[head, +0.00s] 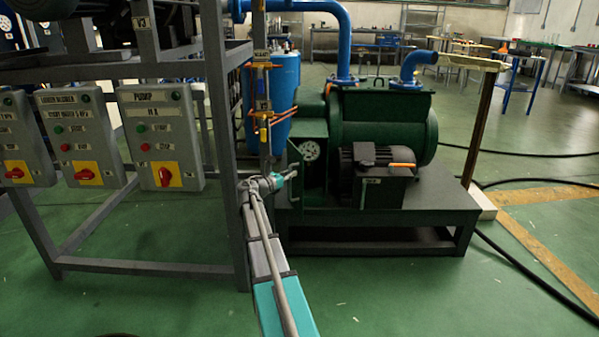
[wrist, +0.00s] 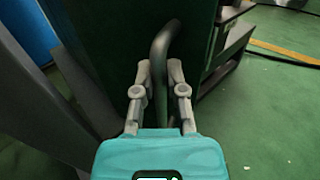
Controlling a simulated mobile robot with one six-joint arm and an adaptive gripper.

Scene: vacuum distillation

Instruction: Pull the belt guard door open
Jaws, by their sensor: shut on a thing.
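The belt guard door (head: 294,168) is a dark green panel at the left end of the green pump (head: 385,120) in the head view. It stands nearly edge-on, and a spoked pulley (head: 309,150) shows just right of it. In the wrist view the door (wrist: 112,50) fills the upper middle, with a dark curved bar handle (wrist: 161,45) on it. My gripper (wrist: 160,72) has one finger on each side of the handle and is shut on it. In the head view my gripper (head: 290,177) reaches the door from the left, and its fingertips are small there.
A grey steel frame (head: 225,150) with control boxes (head: 160,137) stands close to my arm on the left. A blue tank (head: 275,85) stands behind. The pump's dark base (head: 375,225) juts to the right. Green floor (head: 400,300) is free in front.

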